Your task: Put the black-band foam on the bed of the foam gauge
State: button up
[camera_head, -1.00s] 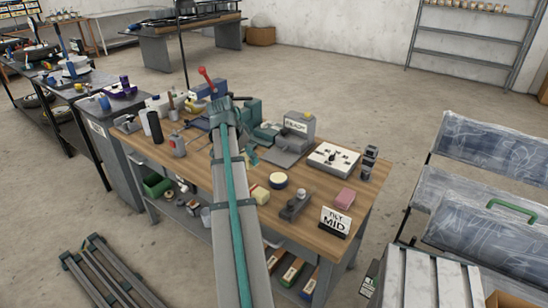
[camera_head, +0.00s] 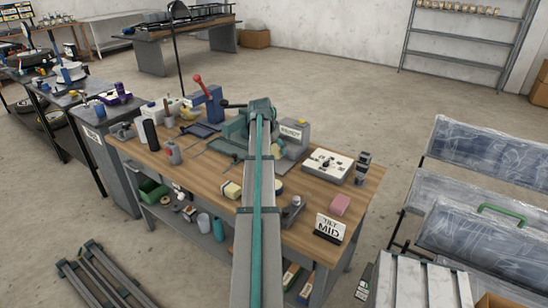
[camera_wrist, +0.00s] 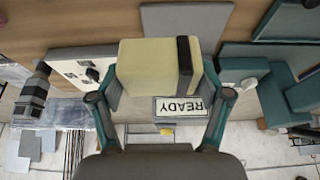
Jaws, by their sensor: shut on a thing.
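The black-band foam (camera_wrist: 148,68) is a cream block with a black band near its right end in the wrist view. My gripper (camera_wrist: 160,82) is shut on it, a finger at each end. The foam gauge's READY display (camera_wrist: 180,108) shows in the wrist view just beyond the foam. Its flat grey bed (camera_wrist: 185,20) shows on the other side of the block, partly hidden by it. The foam looks to be above the gauge; I cannot tell the gap.
Another cream foam block (camera_head: 232,190) and a pink block (camera_head: 340,204) lie on the wooden bench (camera_head: 205,178). A white panel box (camera_head: 328,165) stands right of the gauge. The TILT MID sign (camera_head: 330,228) is near the front right. A teal machine (camera_wrist: 292,85) borders the gauge.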

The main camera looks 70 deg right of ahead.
jog(key=p, duration=0.2)
send_over(276, 163)
jog(key=a, duration=0.2)
jog(key=f, duration=0.6)
jog(key=shift+w+d+f, duration=0.2)
jog(key=shift+f, duration=0.15)
jog(key=shift+d+f+p, duration=0.15)
jog(key=shift+f+p, duration=0.55)
jog(key=shift+f, duration=1.1)
jog(key=shift+f, duration=0.1)
jog(key=o, duration=1)
jog(key=b+v, duration=0.2)
jog(key=v, duration=1)
